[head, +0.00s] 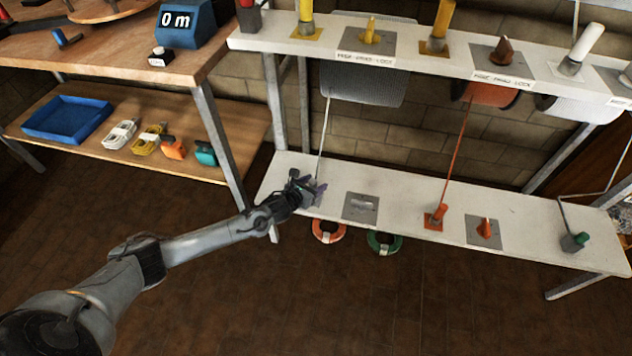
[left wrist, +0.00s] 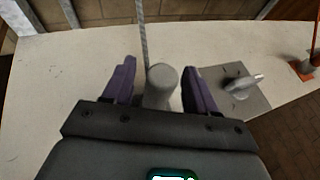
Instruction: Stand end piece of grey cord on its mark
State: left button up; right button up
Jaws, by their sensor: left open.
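The grey cord (head: 324,130) runs down from a grey spool (head: 365,85) to the left part of the lower white shelf, and it also shows in the left wrist view (left wrist: 143,35). Its grey cylindrical end piece (left wrist: 161,84) is between the two purple fingers of my left gripper (left wrist: 158,68). The fingers are open, with a gap visible on the right side. In the head view my left gripper (head: 314,190) hides most of the end piece. I see no mark under it, and cannot tell whether it touches the shelf. My right gripper is not in view.
Right of the gripper, a grey plate with a grey lever (head: 362,207) sits on the lower shelf (head: 400,190). Further right are an orange end piece (head: 436,216), an orange-lever plate (head: 485,231) and a green-topped end piece (head: 575,241). Coils (head: 328,231) hang below the front edge.

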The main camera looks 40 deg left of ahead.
pick_arm(q)
jog(key=p+v, duration=0.5)
jog(key=v, duration=0.4)
jog(key=s+d+n+g, duration=0.5)
jog(key=s+d+n, duration=0.7)
jog(key=d+n, duration=0.4)
jog(key=s+d+r+n+g+h, duration=0.1)
jog(key=s+r+n+g, duration=0.4)
jog(key=s+r+n, duration=0.4)
jog(key=s+n, duration=0.7)
jog(key=n, duration=0.1)
jog(key=shift+d+r, duration=0.15)
jog(key=shift+w, duration=0.1)
notch_tip(320, 180, up, 59)
jog(key=p, duration=5.9)
jog(key=shift+r+p, duration=0.2)
jog(key=shift+p, duration=0.1)
